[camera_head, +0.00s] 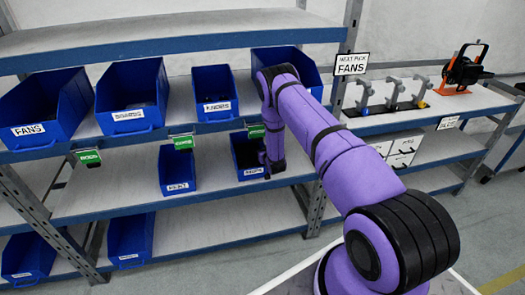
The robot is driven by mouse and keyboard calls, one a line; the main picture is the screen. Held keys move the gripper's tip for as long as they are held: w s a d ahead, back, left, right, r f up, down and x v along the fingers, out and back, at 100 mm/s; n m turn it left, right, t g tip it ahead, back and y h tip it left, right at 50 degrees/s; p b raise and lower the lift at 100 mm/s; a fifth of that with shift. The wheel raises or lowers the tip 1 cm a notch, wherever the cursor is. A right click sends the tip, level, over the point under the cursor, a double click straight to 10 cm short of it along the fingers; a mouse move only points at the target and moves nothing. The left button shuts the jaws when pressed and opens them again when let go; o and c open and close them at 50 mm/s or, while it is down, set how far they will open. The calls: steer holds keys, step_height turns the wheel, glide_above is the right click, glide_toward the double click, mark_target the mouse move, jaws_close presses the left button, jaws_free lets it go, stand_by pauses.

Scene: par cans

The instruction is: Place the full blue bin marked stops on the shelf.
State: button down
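Blue bins stand on the rack, and I cannot read for certain which label says stops. A small blue bin (240,165) with a blurred label sits on the middle shelf (215,205); its inside looks dark and its contents are unclear. My gripper (272,168) is at this bin's right front corner, beside its label. I cannot tell whether it touches the bin or whether its fingers are open. Another small blue bin (178,165) with a hard-to-read label stands to the left on the same shelf.
The shelf above holds bins labelled FANS (45,105), one seemingly BOARDS (130,95), one seemingly KNOBS (213,88), and one partly behind my arm (300,62). Green tags (184,142) hang from its edge. Two bins (130,240) stand low left. A bench (440,110) stands right.

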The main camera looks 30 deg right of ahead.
steer(key=shift+f, duration=0.35)
steer(key=c, duration=1.3)
jaws_free()
steer(key=v, duration=1.2)
